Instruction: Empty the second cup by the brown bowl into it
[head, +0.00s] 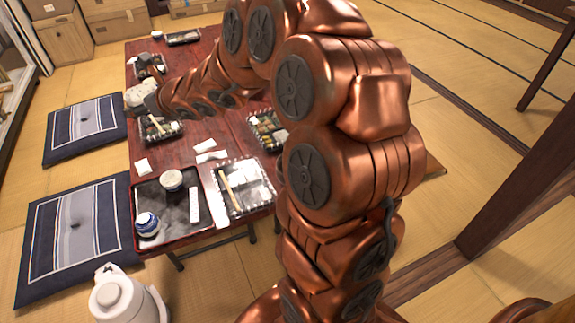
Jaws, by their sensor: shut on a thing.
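My arm reaches over the low red-brown table (185,92) from the right. My gripper (150,104) is small and partly hidden at its far left end, above the table's left edge. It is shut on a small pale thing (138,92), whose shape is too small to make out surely. A round vessel with a pale top and brownish side (172,182) stands on the dark near tray (150,195). A blue-and-white cup (147,222) stands on that tray's front left. What either holds is not clear. Another small cup (157,35) stands at the table's far end.
Clear food boxes lie at the near right (243,203), mid left (172,130) and beneath my arm (262,130). White napkins (207,152) lie between. Striped cushions (75,235) flank the table's left side. A white pot (120,297) stands in front. Tatami is free at right.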

